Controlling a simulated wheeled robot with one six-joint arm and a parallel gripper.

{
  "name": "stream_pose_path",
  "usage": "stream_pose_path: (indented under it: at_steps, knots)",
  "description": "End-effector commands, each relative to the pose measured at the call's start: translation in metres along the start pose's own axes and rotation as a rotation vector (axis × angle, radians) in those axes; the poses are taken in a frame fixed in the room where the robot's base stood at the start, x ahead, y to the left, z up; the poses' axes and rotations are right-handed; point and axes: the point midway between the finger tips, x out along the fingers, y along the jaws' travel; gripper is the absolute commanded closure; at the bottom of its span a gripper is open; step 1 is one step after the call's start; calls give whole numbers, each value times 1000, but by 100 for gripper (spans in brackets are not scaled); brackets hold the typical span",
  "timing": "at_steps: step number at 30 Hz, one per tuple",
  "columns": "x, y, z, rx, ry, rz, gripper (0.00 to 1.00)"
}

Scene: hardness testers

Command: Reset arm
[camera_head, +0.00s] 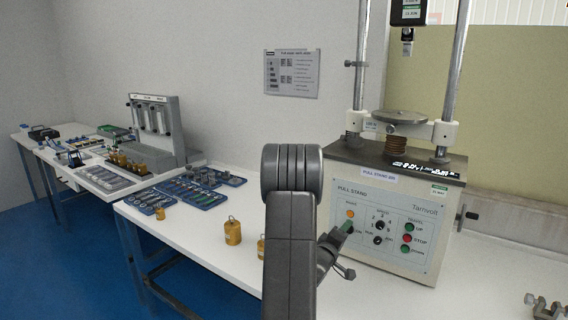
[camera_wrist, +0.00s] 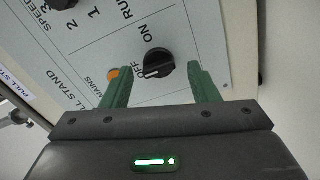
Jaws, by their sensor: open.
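My gripper (camera_wrist: 158,90) is open in the wrist view, its two green fingers apart with nothing held between them. A black rotary knob (camera_wrist: 158,66) marked ON and OFF shows just beyond and between the fingertips. I cannot tell whether the fingers touch the panel. In the head view my arm rises in the middle, and my gripper (camera_head: 342,229) is in front of the left part of the pull stand's control panel (camera_head: 395,258). My gripper and wrist partly hide the left controls there.
The pull stand (camera_head: 400,185) with its upright columns stands on the white table. Brass weights (camera_head: 233,231) and blue tool trays (camera_head: 190,192) lie to the left. A grey instrument (camera_head: 157,128) stands further back. The table's right part is mostly clear.

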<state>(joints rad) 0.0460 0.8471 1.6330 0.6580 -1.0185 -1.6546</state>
Motion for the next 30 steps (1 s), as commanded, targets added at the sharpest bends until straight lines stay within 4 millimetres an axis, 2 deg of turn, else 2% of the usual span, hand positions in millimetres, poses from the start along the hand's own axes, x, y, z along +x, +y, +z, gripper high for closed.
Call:
stream_pose_path:
  at_steps: [30]
  knots:
    - [0, 2, 2, 874, 0, 1, 45]
